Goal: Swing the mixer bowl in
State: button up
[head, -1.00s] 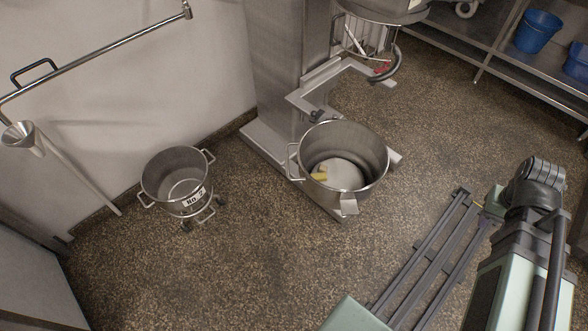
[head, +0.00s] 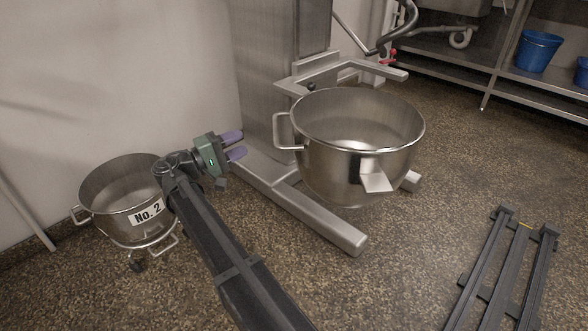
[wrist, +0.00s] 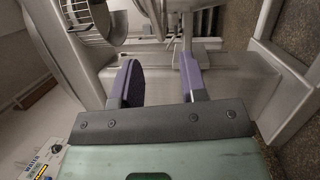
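The mixer bowl (head: 350,170) is a large steel bowl, upright at the front of the mixer column (head: 265,70). It stands out in front of the forked bowl carrier (head: 300,78), above the mixer's floor legs. A loop handle (head: 285,131) sticks out on its left side and a flat lug (head: 376,181) on its front.
A smaller bowl marked No. 2 (head: 110,190) stands on a wheeled dolly at the left, close to my arm. A mixer leg (head: 325,228) runs along the floor under the bowl. A shelf with blue buckets (head: 538,52) is at the back right.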

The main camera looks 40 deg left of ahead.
aim_at(276, 128)
jog(key=shift+m+h, duration=0.3)
jog(key=shift+h, duration=0.5)
jog(key=x, duration=0.3)
jog(key=d+p+x, duration=0.1)
jog(key=x, duration=0.3)
jog(key=p+x, duration=0.1)
jog(key=x, duration=0.2)
jog(key=shift+d+r, duration=0.15)
jog(key=shift+d, duration=0.15)
grip_shut()
